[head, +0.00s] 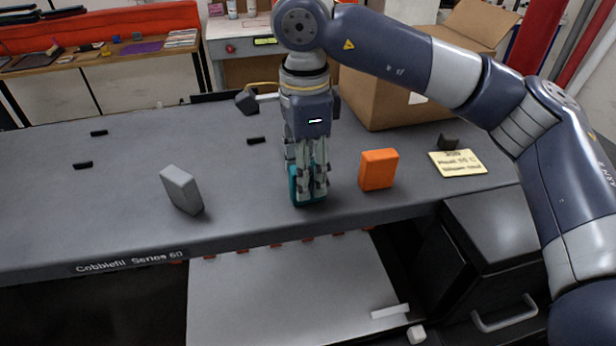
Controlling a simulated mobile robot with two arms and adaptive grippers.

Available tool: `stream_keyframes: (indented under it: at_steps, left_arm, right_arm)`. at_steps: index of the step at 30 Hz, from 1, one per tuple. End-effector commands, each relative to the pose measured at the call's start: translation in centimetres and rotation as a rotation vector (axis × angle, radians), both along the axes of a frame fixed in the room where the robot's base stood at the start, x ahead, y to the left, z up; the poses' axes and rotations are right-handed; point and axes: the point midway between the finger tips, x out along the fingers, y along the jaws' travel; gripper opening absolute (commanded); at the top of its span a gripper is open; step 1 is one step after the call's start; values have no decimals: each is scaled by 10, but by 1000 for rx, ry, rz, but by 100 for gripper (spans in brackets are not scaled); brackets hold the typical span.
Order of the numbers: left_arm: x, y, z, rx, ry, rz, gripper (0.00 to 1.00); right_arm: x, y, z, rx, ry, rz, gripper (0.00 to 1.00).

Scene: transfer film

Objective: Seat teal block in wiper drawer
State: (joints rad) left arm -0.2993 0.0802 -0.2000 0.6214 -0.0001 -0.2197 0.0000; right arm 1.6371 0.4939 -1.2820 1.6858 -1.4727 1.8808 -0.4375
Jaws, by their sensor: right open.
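The teal block (297,198) stands on the grey machine top near its front edge, in the middle of the head view. My right gripper (311,190) points straight down at it, with its open fingers at the block and covering much of it. Whether the fingers touch the block cannot be told. A dark drawer-like box (480,285) with a silver handle sits at the lower right and looks shut; no label shows whether it is the wiper drawer. My left gripper is not in view.
An orange block (379,170) stands close to the right of my gripper. A grey block (182,190) stands tilted-looking to the left. A yellow note (457,162) lies at the right. A pale panel (280,295) lies below the front edge. A cardboard box (390,90) stands behind.

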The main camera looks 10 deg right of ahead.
Motion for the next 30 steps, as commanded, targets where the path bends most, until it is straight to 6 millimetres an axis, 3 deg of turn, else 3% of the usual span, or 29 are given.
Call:
stream_keyframes:
  at_steps: [4,10,23,30]
  left_arm:
    - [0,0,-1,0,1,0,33]
    - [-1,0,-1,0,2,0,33]
    - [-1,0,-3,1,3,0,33]
    - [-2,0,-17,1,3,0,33]
  right_arm:
    - [0,0,0,0,0,0,44]
    - [0,0,0,0,1,0,0]
    - [0,0,3,0,0,0,0]
    - [1,0,23,1,-2,-1,0]
